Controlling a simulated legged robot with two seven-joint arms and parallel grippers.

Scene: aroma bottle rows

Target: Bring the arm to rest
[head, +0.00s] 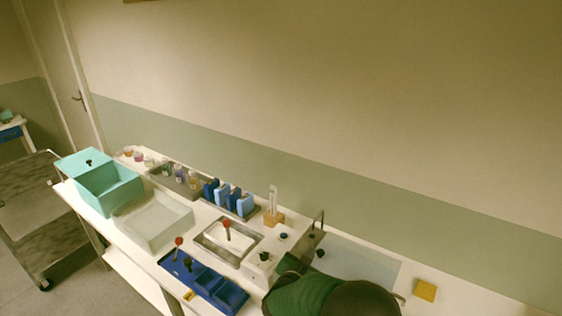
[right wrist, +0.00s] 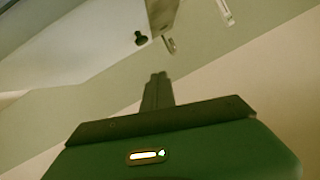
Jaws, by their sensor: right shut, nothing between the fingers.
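My right arm, green and dark, comes in at the bottom of the head view over the front of the counter, right of the blue tray. My right gripper shows in the right wrist view (right wrist: 158,76) with its two narrow fingers together and nothing between them. My left gripper is not in view.
The counter holds a teal bin (head: 108,190), a white basin (head: 152,222), blue bottles (head: 228,196) in a row, a metal tray with a red-knobbed tool (head: 227,224), and a blue tray (head: 203,285). A tap (head: 318,222) and a yellow block (head: 425,290) are beside my right arm.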

